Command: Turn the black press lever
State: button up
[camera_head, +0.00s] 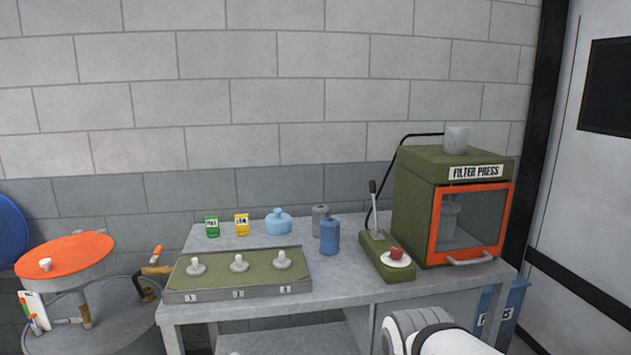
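A lever with a black grip (373,187) and a thin grey rod stands nearly upright on a small green base (372,243), on the bench left of the filter press. A red knob on a white disc (397,257) sits at the front end of the same base. The filter press (414,205) is a green box with an orange-framed window door. A white part of my arm shows at the bottom edge, in front of the bench and well below the lever. My gripper is not in view.
The grey bench (345,287) also holds a green panel with three pale knobs (239,263), blue and grey canisters (329,237), a blue pot (278,222) and small green and yellow cans. A black hose (396,153) curves behind the lever. An orange-lidded drum (66,257) stands left.

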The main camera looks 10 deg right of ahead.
aim_at(372, 183)
jog(key=u, duration=0.15)
jog(key=i, duration=1.05)
jog(key=z, duration=0.6)
jog(key=i, duration=0.5)
jog(key=z, duration=0.55)
